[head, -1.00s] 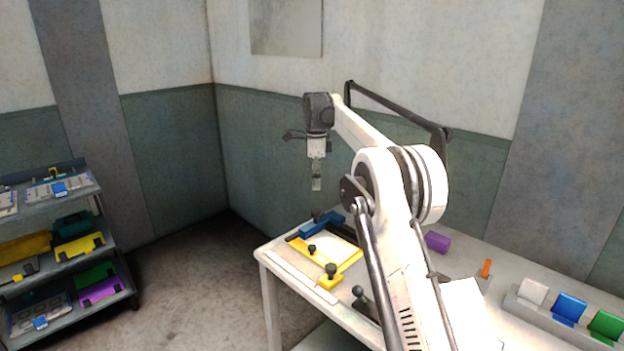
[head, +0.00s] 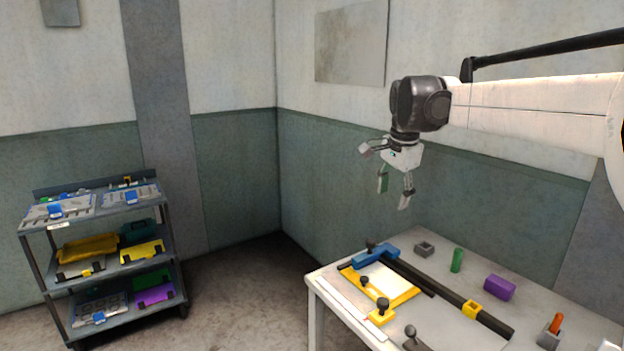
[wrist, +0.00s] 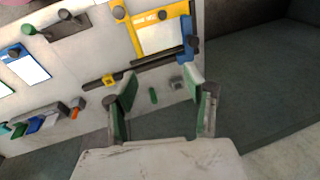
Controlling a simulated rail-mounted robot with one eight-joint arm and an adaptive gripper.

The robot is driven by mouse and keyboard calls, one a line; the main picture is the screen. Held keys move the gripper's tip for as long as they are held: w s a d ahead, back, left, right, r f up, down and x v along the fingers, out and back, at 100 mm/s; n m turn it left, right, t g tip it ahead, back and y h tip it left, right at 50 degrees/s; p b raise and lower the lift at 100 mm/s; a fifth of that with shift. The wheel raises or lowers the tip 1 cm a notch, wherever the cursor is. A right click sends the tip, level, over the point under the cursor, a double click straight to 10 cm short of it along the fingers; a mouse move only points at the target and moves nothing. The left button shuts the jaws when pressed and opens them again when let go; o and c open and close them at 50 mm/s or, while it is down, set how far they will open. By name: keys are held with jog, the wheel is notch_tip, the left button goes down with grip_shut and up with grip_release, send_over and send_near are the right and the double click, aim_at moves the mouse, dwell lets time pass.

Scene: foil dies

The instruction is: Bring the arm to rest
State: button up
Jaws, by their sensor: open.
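My gripper (head: 394,189) hangs from my arm in the upper right of the head view, above the back edge of the worktable (head: 316,300). Its two fingers are spread apart with nothing between them. In the wrist view my gripper (wrist: 160,98) also shows its green-lined fingers open, with the table below them. The arm reaches in from the right edge of the head view, and its lower links are out of the picture.
On the table are a yellow frame (head: 405,297) with a white sheet, a blue block (head: 376,254), a green cylinder (head: 457,260), a purple block (head: 499,288) and a dark rail (head: 440,290). A shelf cart (head: 180,255) stands at left. Floor between is clear.

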jog(key=s+f+n+t, duration=0.2)
jog(key=s+f+n, duration=0.15)
jog(key=s, duration=1.05)
jog(key=s+f+n+t, duration=0.15)
jog(key=s+n, duration=0.35)
jog(key=s, duration=0.8)
jog(key=s+f+n, duration=0.3)
jog(key=s+f, duration=0.5)
jog(key=s, duration=0.1)
jog(key=shift+n+t, duration=0.35)
jog(key=shift+t, duration=0.1)
jog(key=shift+d, duration=0.1)
